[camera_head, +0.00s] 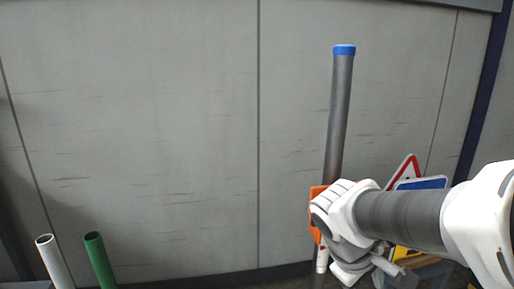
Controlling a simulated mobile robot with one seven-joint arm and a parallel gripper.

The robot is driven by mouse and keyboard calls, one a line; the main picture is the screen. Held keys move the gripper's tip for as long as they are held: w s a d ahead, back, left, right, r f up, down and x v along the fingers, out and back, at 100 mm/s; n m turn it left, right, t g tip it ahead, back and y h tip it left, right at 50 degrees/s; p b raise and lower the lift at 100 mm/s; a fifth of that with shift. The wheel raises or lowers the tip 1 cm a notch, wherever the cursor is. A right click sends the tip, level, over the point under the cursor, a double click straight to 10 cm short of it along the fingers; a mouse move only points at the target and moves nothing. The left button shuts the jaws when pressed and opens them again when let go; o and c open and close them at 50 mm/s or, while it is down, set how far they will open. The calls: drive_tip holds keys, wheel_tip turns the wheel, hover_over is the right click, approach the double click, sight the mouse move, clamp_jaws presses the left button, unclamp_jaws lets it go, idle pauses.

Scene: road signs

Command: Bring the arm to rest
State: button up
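My arm reaches in from the right edge, with a white link, a grey sleeve and a white wrist. The wrist is low, right of the middle, in front of the lower part of a grey pole with a blue cap. I cannot make out the fingers of my gripper, so I cannot tell if they are open or shut, or if they hold anything.
The grey pole (340,115) stands upright near the wall (150,110); an orange piece (316,199) shows beside my wrist. Road signs, one red-edged triangle (403,171) and one blue (422,184), are behind my arm. A white tube (53,262) and green tube (100,261) stand lower left.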

drive_tip(key=s+a+r+m+t+y, duration=0.4)
drive_tip(key=s+a+r+m+y, duration=0.15)
drive_tip(key=s, duration=0.25)
wheel_tip(320, 180, up, 12)
drive_tip(key=p, duration=1.2)
drive_tip(key=shift+w+a+h, duration=0.15)
drive_tip(key=shift+w+h, duration=0.1)
drive_tip(key=shift+h, duration=0.2)
